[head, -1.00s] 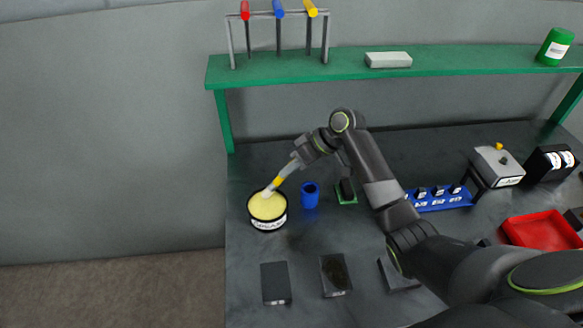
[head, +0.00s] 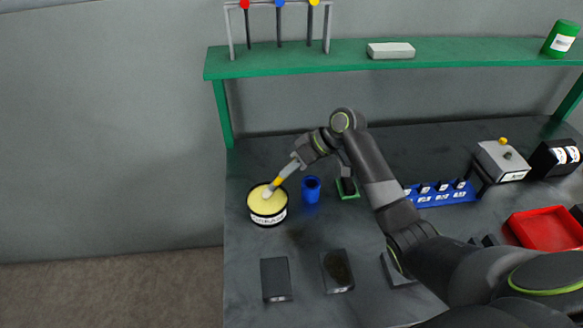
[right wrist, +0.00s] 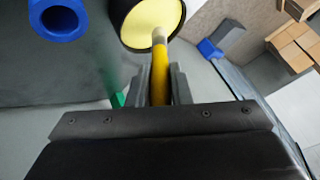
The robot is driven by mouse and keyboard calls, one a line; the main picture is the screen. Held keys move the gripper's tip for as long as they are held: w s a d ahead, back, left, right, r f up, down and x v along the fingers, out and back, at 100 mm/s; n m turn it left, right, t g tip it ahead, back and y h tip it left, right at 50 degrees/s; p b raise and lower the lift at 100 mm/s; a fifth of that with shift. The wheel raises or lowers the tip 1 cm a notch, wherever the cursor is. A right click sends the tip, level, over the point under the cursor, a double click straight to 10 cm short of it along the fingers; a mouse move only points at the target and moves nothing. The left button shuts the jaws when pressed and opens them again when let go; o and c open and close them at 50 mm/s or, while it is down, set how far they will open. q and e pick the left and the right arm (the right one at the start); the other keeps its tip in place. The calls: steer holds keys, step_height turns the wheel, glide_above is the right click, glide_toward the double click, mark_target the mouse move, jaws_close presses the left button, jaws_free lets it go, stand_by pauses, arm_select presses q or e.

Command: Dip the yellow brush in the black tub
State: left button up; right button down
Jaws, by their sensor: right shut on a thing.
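The black tub (head: 254,215) stands at the table's left side, with a white label and pale yellow contents. My right gripper (head: 294,162) is shut on the yellow brush (head: 278,181), above and to the right of the tub. The brush slants down to the left, its pale tip over the contents inside the rim outline. I cannot tell how deep the tip sits. In the right wrist view, the yellow handle (right wrist: 160,75) runs between the gripper fingers (right wrist: 159,84) toward the tub (right wrist: 128,38). My left gripper is out of view.
A blue cup (head: 311,190) stands close right of the tub. Dark blocks (head: 275,279) lie in front. A blue rack (head: 440,194) and a red tray (head: 545,229) are to the right. A green shelf (head: 460,66) spans the back. The table's left edge is near the tub.

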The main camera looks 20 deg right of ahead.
steer(key=shift+f+b, duration=0.3)
steer(key=shift+f, duration=0.3)
stand_by(0.4)
steer(key=shift+f, duration=0.1)
stand_by(1.4)
steer(key=shift+p, duration=0.35)
step_height(320, 180, up, 7)
steer(key=p, duration=0.7)
stand_by(0.5)
